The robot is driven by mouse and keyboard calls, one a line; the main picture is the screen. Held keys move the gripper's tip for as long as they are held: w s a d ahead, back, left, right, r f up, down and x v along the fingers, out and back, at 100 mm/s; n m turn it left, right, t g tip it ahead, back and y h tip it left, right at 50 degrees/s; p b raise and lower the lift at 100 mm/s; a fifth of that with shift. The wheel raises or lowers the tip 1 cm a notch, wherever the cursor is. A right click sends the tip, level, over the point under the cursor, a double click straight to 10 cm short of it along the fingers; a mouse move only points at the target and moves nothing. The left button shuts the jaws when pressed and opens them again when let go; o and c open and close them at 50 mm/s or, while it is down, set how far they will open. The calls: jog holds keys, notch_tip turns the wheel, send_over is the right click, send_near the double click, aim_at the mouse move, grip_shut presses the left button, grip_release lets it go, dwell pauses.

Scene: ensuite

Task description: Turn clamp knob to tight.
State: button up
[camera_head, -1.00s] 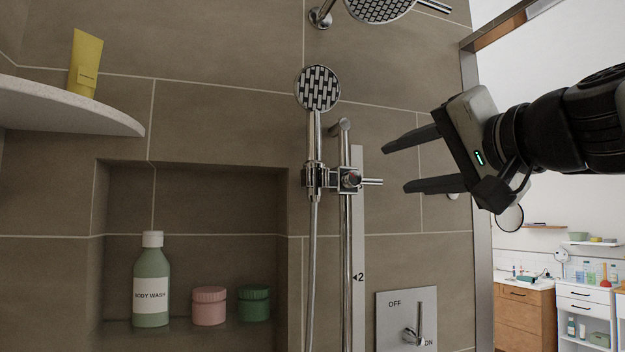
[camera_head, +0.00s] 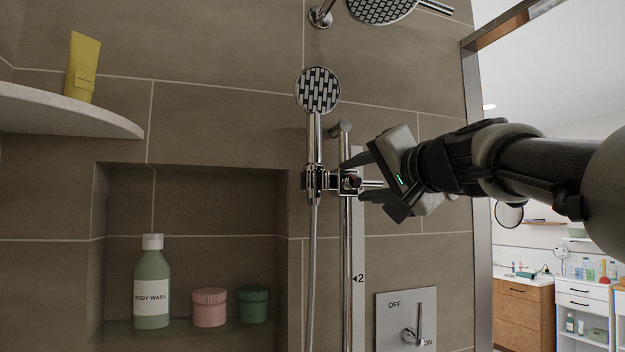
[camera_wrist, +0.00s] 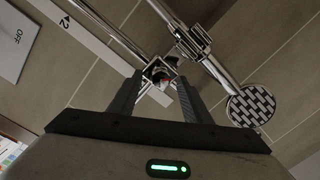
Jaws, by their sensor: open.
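The chrome clamp knob (camera_head: 351,181) sits on the slider of the vertical shower rail (camera_head: 346,270), with a small lever pointing right. A bit of red shows on it. My gripper (camera_head: 355,179) is open, one finger above and one below the lever. In the wrist view the knob (camera_wrist: 159,74) lies between and just beyond the fingertips of my gripper (camera_wrist: 158,88). I cannot tell whether either finger touches it. The hand shower (camera_head: 318,91) hangs upright in its holder (camera_head: 315,180) left of the rail.
A valve plate (camera_head: 406,318) marked OFF and ON is low right of the rail. A niche holds a body wash bottle (camera_head: 152,285), a pink jar (camera_head: 209,307) and a green jar (camera_head: 253,304). A yellow tube (camera_head: 82,68) stands on the corner shelf (camera_head: 60,112).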

jog(key=c, duration=1)
jog(key=shift+c, duration=0.2)
jog(key=shift+m, duration=0.4)
jog(key=m, duration=0.3)
jog(key=shift+f+m+b, duration=0.1)
jog(key=shift+m+b, duration=0.25)
jog(key=shift+m, duration=0.05)
jog(key=m, duration=0.4)
jog(key=shift+m+t, duration=0.4)
jog(key=m+p, duration=0.1)
jog(key=m, duration=0.3)
jog(key=shift+a+f+m, duration=0.1)
jog(key=shift+m, duration=0.2)
jog(key=m+h+p, duration=0.1)
jog(key=m, duration=0.3)
jog(key=shift+s+f+m+p, duration=0.1)
jog(key=shift+m+p, duration=0.2)
jog(key=shift+p, duration=0.05)
jog(key=o, duration=1)
